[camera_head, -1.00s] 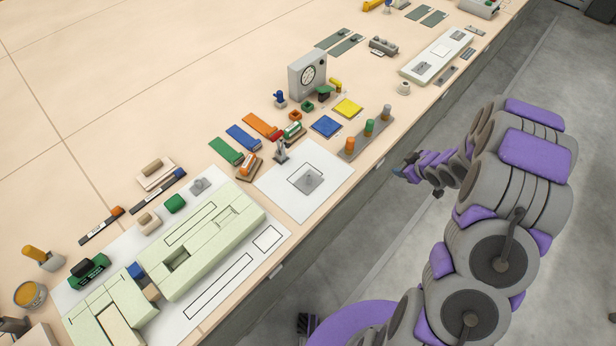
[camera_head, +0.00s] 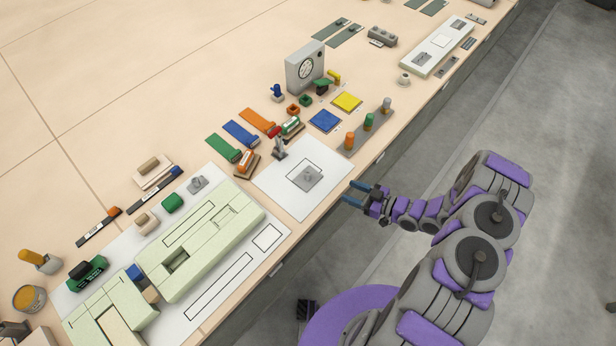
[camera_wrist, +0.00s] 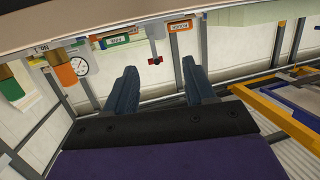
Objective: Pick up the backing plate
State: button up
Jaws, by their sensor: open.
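A small grey plate (camera_head: 307,178) with a raised piece on top lies on a white sheet (camera_head: 280,190) near the table's front edge, partly over a drawn square outline. It looks like the backing plate, though I cannot be sure. My gripper (camera_head: 355,193) is open and empty, just off the front edge, right of the sheet and apart from the plate. In the wrist view both blue fingers (camera_wrist: 160,88) are spread with nothing between them; the grey plate is not clearly seen there.
A red-topped grey clamp-like stand (camera_head: 279,146) is at the sheet's back corner. A rack with coloured cylinders (camera_head: 368,124) stands right of the sheet. A pale green block fixture (camera_head: 200,250) lies left. A clock box (camera_head: 305,68) stands behind. Open floor is right of the table.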

jog(key=b, duration=0.2)
send_near(311, 177)
jog(key=x, duration=0.4)
jog(key=shift+a+r, duration=0.15)
jog(key=shift+a, duration=0.15)
jog(key=shift+b+x, duration=1.1)
jog(key=shift+x, duration=1.55)
jog(key=shift+d, duration=0.1)
grip_shut()
